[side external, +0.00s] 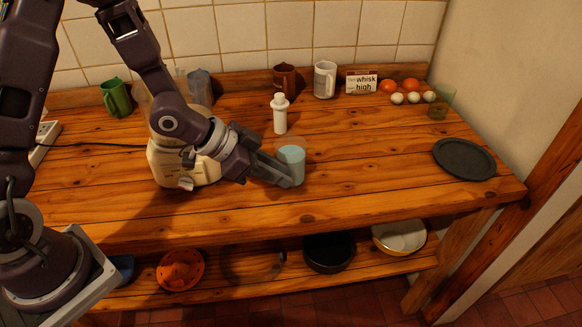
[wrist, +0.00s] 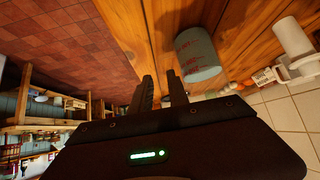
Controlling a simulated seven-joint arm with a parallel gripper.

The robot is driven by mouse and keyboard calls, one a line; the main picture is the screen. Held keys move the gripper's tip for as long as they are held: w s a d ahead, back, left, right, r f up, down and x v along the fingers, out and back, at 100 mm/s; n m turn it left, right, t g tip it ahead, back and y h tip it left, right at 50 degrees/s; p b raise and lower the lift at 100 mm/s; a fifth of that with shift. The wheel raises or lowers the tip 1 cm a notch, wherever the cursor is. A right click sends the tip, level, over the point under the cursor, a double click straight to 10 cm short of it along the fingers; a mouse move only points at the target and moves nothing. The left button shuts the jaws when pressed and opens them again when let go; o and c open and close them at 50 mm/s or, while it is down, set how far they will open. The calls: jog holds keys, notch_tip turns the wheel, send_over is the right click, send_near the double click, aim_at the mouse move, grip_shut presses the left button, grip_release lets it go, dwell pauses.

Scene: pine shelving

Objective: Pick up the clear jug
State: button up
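A see-through bluish cylinder with red markings looks like the clear jug (side external: 292,158). It stands upright on the wooden worktop near the middle, and its lower part is partly hidden by my gripper in the side external view. In the wrist view the clear jug (wrist: 199,55) lies to the right of my fingers, not between them. My gripper (side external: 287,181) is low over the worktop, close beside the jug. In the wrist view my gripper (wrist: 161,80) shows a gap between its two fingers, with nothing held. I cannot tell whether a finger touches the jug.
A white bottle (side external: 280,114) stands behind the jug. A cream appliance (side external: 178,165) is left, beside my arm. Mugs (side external: 325,80), a sign (side external: 362,82) and several eggs (side external: 412,97) line the back. A dark plate (side external: 464,158) lies right. The worktop between jug and plate is clear.

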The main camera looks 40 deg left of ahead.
aim_at(292, 187)
jog(key=x, duration=0.4)
jog(key=shift+w+f, duration=0.15)
jog(key=shift+f, duration=0.05)
grip_shut()
jog(key=shift+r, duration=0.1)
dwell(1.0)
